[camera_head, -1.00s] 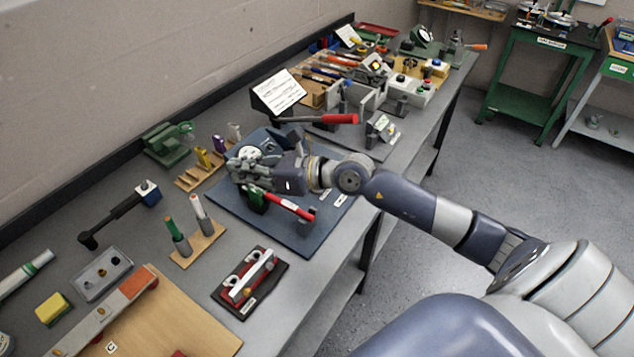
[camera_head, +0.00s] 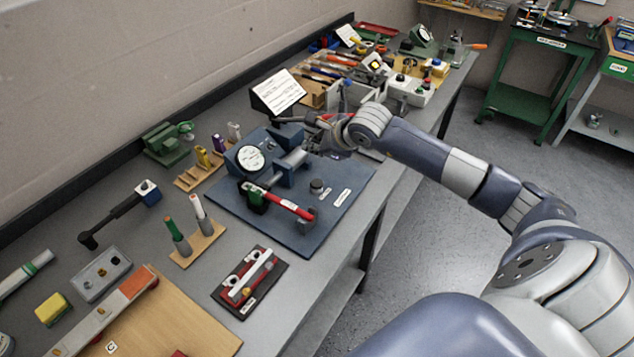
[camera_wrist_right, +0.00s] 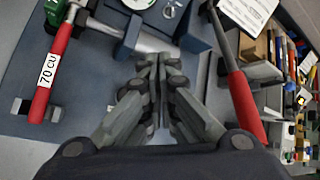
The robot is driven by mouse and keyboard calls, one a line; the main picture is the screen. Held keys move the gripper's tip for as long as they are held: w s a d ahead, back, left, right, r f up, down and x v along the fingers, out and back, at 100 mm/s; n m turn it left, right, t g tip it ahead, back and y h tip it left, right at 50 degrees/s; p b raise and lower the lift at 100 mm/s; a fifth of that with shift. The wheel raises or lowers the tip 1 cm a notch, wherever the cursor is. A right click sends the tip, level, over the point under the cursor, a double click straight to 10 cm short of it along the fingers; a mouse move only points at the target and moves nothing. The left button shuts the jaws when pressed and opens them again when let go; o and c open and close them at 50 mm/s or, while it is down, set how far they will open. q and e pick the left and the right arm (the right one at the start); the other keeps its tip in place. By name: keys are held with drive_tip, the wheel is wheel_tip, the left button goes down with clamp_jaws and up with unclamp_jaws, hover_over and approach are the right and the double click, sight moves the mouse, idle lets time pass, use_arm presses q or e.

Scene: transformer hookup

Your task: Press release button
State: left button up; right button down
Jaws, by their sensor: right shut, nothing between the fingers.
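A dark blue baseplate (camera_head: 340,208) on the bench carries a round white dial (camera_head: 250,158), a blue block with a grey cylinder (camera_head: 292,160), a red-handled tool (camera_head: 285,203) and a small dark round knob (camera_head: 316,186). I cannot tell which part is the release button. My right gripper (camera_wrist_right: 153,62) is shut and empty. In the head view it is small and partly hidden by its wrist, above the plate's far right edge. My left gripper is not in view.
Another long red handle (camera_wrist_right: 240,98) lies close to the right of my fingers in the right wrist view. A white instruction card (camera_head: 278,91) stands behind. A small rack (camera_head: 207,165) and a red-and-white device on a dark base (camera_head: 250,283) are nearby.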

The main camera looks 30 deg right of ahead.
drive_tip(key=shift+f, duration=0.1)
drive_tip(key=b, duration=0.4)
hover_over(315, 184)
wheel_tip(315, 184, down, 8)
drive_tip(key=shift+f+b, duration=0.35)
drive_tip(key=shift+b, duration=0.05)
idle(1.0)
drive_tip(key=shift+f+b, duration=0.4)
drive_tip(key=shift+b, duration=0.3)
